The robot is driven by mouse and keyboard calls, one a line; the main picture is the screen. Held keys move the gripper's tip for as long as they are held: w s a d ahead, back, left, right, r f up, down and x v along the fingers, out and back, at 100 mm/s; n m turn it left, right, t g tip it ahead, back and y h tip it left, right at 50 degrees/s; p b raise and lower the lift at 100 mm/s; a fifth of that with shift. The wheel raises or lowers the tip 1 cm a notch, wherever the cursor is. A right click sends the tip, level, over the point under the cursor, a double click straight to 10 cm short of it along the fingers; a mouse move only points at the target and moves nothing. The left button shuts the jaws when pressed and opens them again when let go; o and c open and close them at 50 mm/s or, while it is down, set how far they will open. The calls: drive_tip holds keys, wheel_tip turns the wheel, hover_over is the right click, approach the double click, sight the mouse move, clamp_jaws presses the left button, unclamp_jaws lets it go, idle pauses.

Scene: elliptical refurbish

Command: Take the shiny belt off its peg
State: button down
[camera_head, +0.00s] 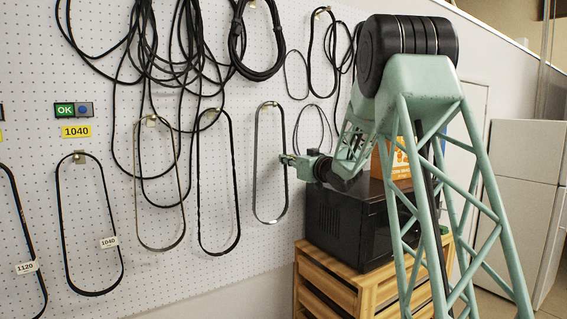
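Several belt loops hang from pegs on a white perforated board. The shiny belt (256,165) seems to be the rightmost long loop, with a grey, glossy strand; it hangs from a peg (269,104) at its top. Another greyish belt (138,190) and a duller black belt (236,190) hang to its left. My gripper (285,159) is at the right strand of the rightmost loop, about mid-height. It overlaps that strand in the picture; I cannot tell whether it touches or holds it. Its fingers are too small to read as open or shut.
A black belt tagged 1040 (63,225) and one tagged 1120 (24,225) hang at left. Black cables (150,70) hang above the belts. A black box-shaped appliance (345,222) stands on a wooden drawer unit (345,290) below my arm.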

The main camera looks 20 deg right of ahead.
drive_tip(key=shift+r, duration=1.45)
drive_tip(key=s+a+b, duration=0.1)
drive_tip(key=s+a, duration=0.3)
drive_tip(key=s, duration=0.3)
drive_tip(key=s+a+r+b, duration=0.1)
drive_tip(key=s+a, duration=0.2)
drive_tip(key=s, duration=0.4)
drive_tip(key=shift+a+r, duration=0.2)
drive_tip(key=shift+a, duration=0.2)
